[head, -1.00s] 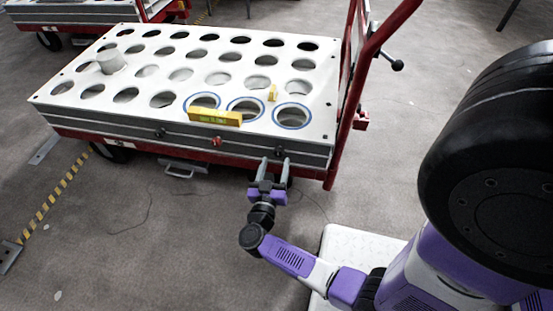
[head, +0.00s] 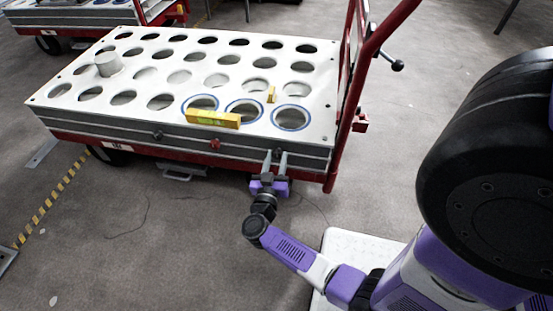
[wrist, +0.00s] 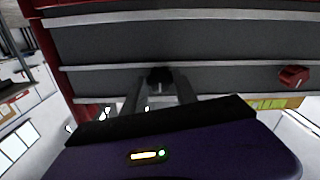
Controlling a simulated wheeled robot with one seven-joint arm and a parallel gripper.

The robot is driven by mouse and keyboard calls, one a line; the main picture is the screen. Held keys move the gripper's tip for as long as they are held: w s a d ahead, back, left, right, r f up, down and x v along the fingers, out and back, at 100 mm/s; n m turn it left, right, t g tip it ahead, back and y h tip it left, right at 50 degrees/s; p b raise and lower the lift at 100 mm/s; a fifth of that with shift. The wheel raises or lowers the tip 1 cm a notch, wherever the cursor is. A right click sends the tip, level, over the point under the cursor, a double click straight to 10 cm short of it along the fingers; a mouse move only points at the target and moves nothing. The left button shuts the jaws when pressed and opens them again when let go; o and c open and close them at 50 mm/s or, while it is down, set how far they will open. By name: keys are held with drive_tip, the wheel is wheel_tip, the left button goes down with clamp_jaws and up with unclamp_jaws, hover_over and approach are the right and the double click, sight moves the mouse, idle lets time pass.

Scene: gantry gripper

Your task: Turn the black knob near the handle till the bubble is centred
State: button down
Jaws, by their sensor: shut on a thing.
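The black knob (wrist: 160,75) near the handle sits on the grey side of the cart. In the wrist view it lies between the two finger ends. My gripper (head: 277,154) reaches it from the front and is shut on it; the fingers (wrist: 160,88) hide part of its sides. The yellow spirit level (head: 213,118) lies on the white top near the front edge, with a greenish vial. The bubble is too small to make out.
The red handle frame (head: 345,110) rises just right of my gripper. A red knob (head: 215,145) and another black knob (head: 157,136) are on the same side. A small yellow block (head: 271,94) and a grey cylinder (head: 108,64) stand on the holed top (head: 62,100).

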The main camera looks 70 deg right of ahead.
drive_tip(key=shift+m, duration=0.3)
drive_tip(key=m+p, duration=0.2)
drive_tip(key=shift+r+m, duration=0.1)
drive_tip(key=shift+m, duration=0.2)
drive_tip(key=m, duration=0.3)
drive_tip(key=shift+m+p, duration=0.3)
drive_tip(key=shift+p, duration=0.05)
drive_tip(key=m, duration=0.3)
drive_tip(key=shift+m, duration=0.4)
drive_tip(key=m, duration=0.4)
drive_tip(key=shift+s+a+f, duration=0.1)
drive_tip(key=shift+f, duration=0.15)
drive_tip(key=m+b, duration=0.1)
drive_tip(key=m, duration=0.3)
drive_tip(key=m+b, duration=0.1)
drive_tip(key=m, duration=0.2)
drive_tip(key=shift+f+m+b, duration=0.1)
drive_tip(key=shift+m+b, duration=0.2)
drive_tip(key=shift+b, duration=0.1)
drive_tip(key=m+b, duration=0.1)
drive_tip(key=m, duration=0.2)
drive_tip(key=shift+m+b, duration=1.15)
drive_tip(key=shift+m, duration=1.05)
